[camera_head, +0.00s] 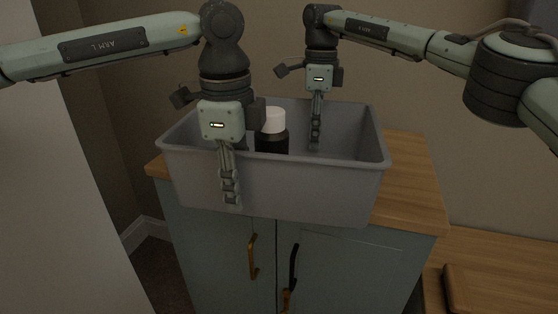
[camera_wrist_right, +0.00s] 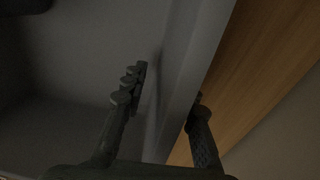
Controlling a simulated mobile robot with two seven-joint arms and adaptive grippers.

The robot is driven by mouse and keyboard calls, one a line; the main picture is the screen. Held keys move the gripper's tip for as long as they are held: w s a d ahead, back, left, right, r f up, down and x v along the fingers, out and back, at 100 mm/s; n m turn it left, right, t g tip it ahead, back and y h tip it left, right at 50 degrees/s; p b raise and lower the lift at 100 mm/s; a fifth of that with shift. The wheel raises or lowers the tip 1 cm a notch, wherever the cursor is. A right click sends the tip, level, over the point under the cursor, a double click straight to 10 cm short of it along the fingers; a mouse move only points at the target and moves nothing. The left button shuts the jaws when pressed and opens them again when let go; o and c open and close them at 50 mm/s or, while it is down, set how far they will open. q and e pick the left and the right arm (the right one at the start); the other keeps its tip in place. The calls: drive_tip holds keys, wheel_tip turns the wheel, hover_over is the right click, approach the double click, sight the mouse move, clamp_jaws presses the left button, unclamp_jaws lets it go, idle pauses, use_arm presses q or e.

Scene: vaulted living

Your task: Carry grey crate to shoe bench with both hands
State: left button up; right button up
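The grey crate (camera_head: 275,185) is on top of a blue-grey cabinet with a wooden top (camera_head: 412,190), its near side reaching past the front edge. A dark bottle with a white cap (camera_head: 273,122) stands inside it. My left gripper (camera_head: 230,190) is at the near wall, one finger down its outer face; the other finger is hidden. My right gripper (camera_head: 316,135) is at the far wall. In the right wrist view its fingers (camera_wrist_right: 168,105) straddle the crate wall (camera_wrist_right: 190,65), apart, with a gap on the inner side. A wooden surface (camera_head: 510,250), possibly the shoe bench, is at lower right.
A brown object (camera_head: 455,290) lies on the low wooden surface. The cabinet front has brass-coloured handles (camera_head: 252,258). A wall stands close behind the cabinet, and a pale upright surface (camera_head: 60,200) fills the left side. Bare cabinet top shows right of the crate.

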use_arm(q)
drive_tip(key=shift+c, duration=0.2)
use_arm(e)
drive_tip(key=shift+c, duration=0.2)
use_arm(q)
clamp_jaws()
use_arm(e)
clamp_jaws()
use_arm(q)
drive_tip(key=shift+r, duration=0.15)
use_arm(e)
drive_tip(key=shift+r, duration=0.1)
